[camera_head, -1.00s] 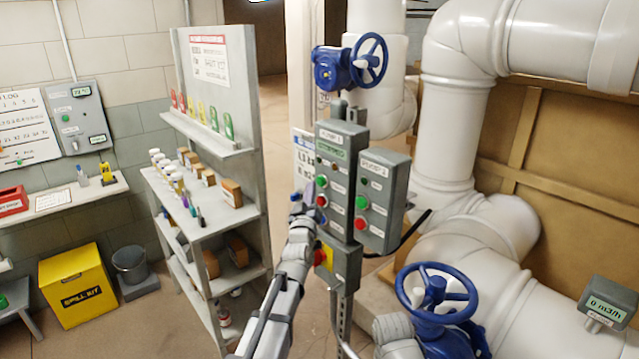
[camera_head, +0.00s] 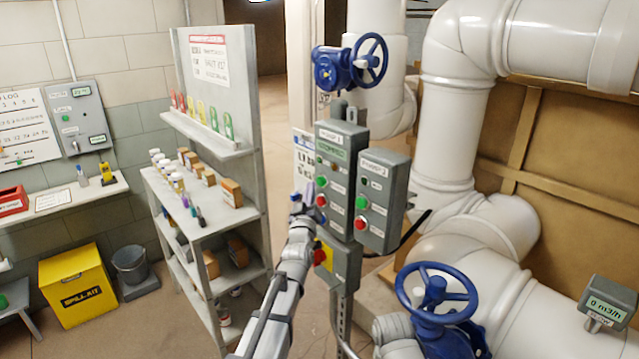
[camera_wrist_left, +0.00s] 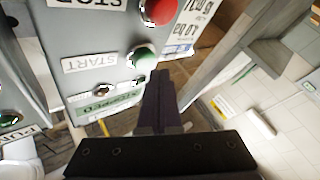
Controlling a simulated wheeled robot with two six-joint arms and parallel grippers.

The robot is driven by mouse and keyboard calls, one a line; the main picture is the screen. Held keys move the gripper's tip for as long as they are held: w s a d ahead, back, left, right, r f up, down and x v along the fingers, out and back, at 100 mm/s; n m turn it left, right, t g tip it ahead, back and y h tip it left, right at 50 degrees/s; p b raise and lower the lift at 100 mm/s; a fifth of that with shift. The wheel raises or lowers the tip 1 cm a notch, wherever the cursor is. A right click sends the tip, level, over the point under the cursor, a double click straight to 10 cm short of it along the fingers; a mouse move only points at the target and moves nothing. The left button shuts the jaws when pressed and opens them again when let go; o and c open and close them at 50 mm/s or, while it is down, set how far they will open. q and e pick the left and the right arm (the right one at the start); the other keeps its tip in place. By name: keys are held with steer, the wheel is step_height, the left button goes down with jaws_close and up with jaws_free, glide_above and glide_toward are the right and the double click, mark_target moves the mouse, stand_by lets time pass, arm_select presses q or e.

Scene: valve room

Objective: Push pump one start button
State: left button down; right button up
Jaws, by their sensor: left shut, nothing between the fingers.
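The grey pump 1 box (camera_head: 342,150) stands on a post in the middle of the head view, with a green start button (camera_head: 321,182) above a red stop button (camera_head: 321,201). In the left wrist view the green start button (camera_wrist_left: 141,57) is beside the START label, and the red stop button (camera_wrist_left: 158,9) is at the top edge. My left gripper (camera_head: 301,197) is shut and empty, just left of these buttons. In the wrist view its fingertips (camera_wrist_left: 160,76) are close beside the green button; I cannot tell whether they touch. My right gripper is not in view.
The pump 2 box (camera_head: 383,200) with its own green and red buttons is to the right. A box with a yellow plate and red button (camera_head: 322,256) is below. A shelf (camera_head: 205,225) stands left; a blue handwheel (camera_head: 436,293) is at lower right.

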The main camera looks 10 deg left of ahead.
arm_select(q)
steer(key=shift+w+d, duration=0.1)
stand_by(0.7)
steer(key=shift+w+d, duration=0.2)
steer(key=shift+w, duration=0.05)
steer(key=shift+w+d, duration=0.25)
steer(key=shift+w, duration=0.1)
stand_by(0.9)
stand_by(0.4)
steer(key=shift+s+a, duration=0.5)
steer(key=shift+s, duration=0.2)
steer(key=shift+s+a, duration=0.8)
steer(key=shift+s, duration=0.2)
steer(key=shift+s+a, duration=0.75)
steer(key=shift+s, duration=0.25)
